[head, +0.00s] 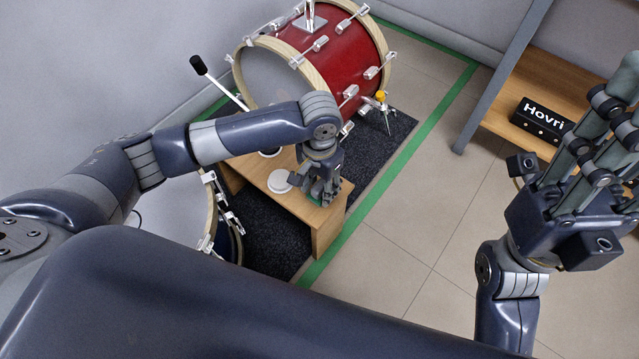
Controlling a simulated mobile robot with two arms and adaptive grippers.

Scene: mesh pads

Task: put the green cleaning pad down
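My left gripper (318,192) points down at the right part of a small wooden table (327,223), with its fingers at or just above the top. A small patch of green, likely the green cleaning pad (315,196), shows among the fingertips. The fingers hide most of it, and I cannot tell whether they grip it or whether it touches the table. My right gripper (612,100) is raised at the right of the view, with its fingers spread and nothing seen in it.
A white round pad (279,181) lies on the table left of my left gripper. A red drum (327,62) stands behind, on a dark mat (375,140) edged by green floor tape. A wooden shelf (550,75) holds a black box (541,120). Tiled floor at centre right is clear.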

